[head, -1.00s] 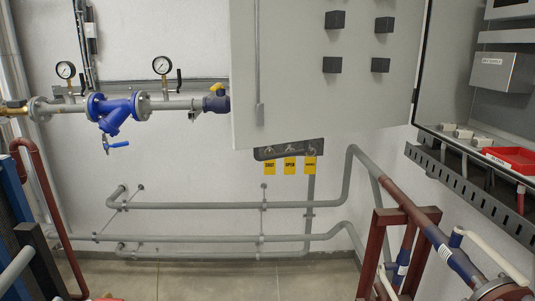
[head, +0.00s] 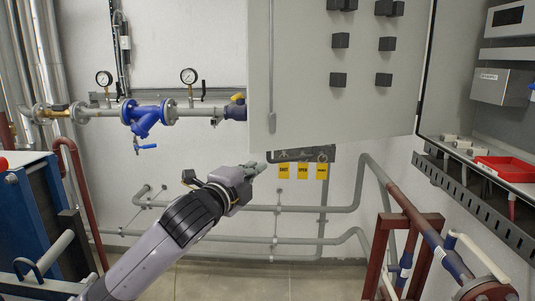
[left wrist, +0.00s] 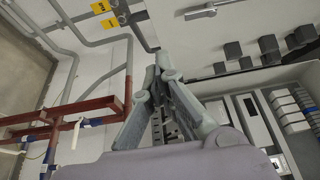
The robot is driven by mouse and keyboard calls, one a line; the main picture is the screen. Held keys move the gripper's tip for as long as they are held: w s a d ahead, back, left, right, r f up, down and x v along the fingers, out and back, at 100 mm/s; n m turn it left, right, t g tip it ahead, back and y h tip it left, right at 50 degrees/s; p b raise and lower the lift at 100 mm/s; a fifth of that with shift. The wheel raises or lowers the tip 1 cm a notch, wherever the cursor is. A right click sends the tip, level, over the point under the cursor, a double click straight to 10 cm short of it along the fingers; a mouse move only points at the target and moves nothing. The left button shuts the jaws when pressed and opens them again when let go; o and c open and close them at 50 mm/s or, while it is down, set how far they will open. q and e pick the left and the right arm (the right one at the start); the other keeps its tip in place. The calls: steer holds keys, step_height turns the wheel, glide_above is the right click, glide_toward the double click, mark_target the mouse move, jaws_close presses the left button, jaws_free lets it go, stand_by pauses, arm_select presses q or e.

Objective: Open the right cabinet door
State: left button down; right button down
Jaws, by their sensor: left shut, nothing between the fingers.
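A grey cabinet door (head: 300,95) stands swung open to the left of the cabinet in the head view, with several black blocks and a long rod on its face. The open cabinet (head: 500,120) is at the right edge; no door shows on its right side. My left gripper (head: 258,168) is shut and empty, just below the open door's lower left part in the picture. In the left wrist view the fingers (left wrist: 163,65) meet at their tips, with the door (left wrist: 225,40) beyond. My right gripper is not in view.
A red tray (head: 505,168) lies in the cabinet bottom, above a slotted grey rail (head: 480,205). Grey pipes (head: 330,208) run along the wall, and a red frame (head: 385,250) stands at lower right. A blue valve (head: 145,115) is at left.

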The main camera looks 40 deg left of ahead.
arm_select(q)
steer(key=w+a+p, duration=0.1)
steer(key=w, duration=0.2)
steer(key=w+a+p, duration=0.2)
steer(key=w, duration=0.2)
steer(key=w+a+p, duration=0.1)
steer(key=w, duration=0.3)
steer(key=shift+a+p, duration=0.35)
steer(key=shift+p, duration=0.05)
steer(key=shift+w, duration=0.1)
